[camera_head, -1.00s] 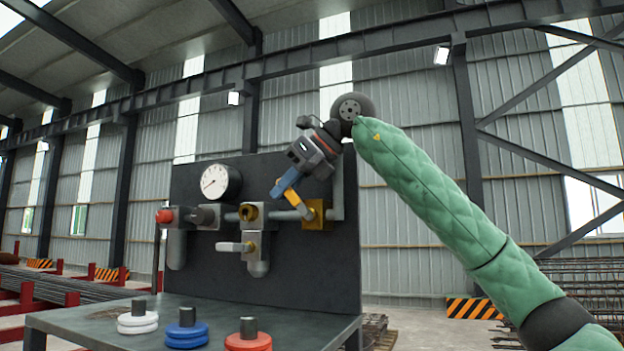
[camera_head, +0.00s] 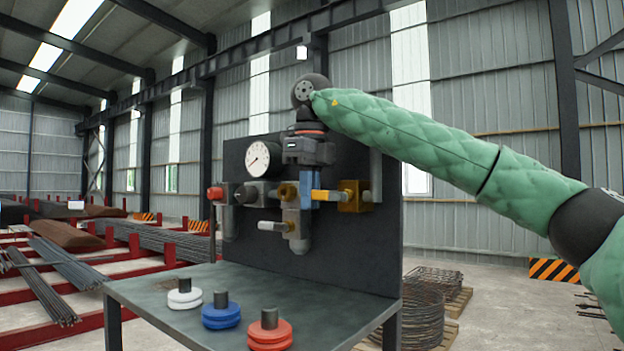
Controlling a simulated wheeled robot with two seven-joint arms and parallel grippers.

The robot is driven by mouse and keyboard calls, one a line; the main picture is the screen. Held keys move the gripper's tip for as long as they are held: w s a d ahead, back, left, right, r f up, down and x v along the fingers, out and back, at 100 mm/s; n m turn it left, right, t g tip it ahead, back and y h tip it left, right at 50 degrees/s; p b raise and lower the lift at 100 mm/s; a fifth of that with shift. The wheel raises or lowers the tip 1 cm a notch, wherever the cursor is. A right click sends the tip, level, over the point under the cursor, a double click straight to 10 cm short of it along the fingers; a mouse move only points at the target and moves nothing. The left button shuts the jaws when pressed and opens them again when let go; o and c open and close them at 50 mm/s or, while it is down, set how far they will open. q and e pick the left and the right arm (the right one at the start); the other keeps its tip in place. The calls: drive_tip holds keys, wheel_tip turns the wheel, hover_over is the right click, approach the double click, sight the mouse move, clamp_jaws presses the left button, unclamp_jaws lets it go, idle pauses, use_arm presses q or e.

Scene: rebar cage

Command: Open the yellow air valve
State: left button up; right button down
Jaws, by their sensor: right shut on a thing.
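The yellow air valve (camera_head: 354,196) is a brass-yellow block on the right part of the dark upright panel. Its yellow handle (camera_head: 329,195) points left from the block, about level. My right gripper (camera_head: 307,202) hangs down from above with blue fingers and is shut on the handle's left end. The fingers hide that end and part of the pipework behind. My left gripper is out of view.
A white gauge (camera_head: 263,158), a red knob (camera_head: 215,193) and a second lever (camera_head: 272,226) sit on the panel (camera_head: 388,228). White (camera_head: 184,296), blue (camera_head: 221,315) and red (camera_head: 269,335) ringed pieces stand on the grey table (camera_head: 150,298). Wire coils (camera_head: 420,315) lie right.

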drive_tip(key=shift+f+g+h, duration=0.3)
idle(0.4)
drive_tip(key=c, duration=1.5)
unclamp_jaws()
drive_tip(key=shift+c, duration=0.2)
drive_tip(key=shift+w, duration=0.1)
drive_tip(key=shift+r, duration=0.1)
drive_tip(key=shift+r, duration=0.85)
wheel_tip(320, 180, up, 4)
drive_tip(key=shift+a+f+b, duration=0.1)
drive_tip(key=shift+b, duration=0.65)
drive_tip(key=shift+r, duration=1)
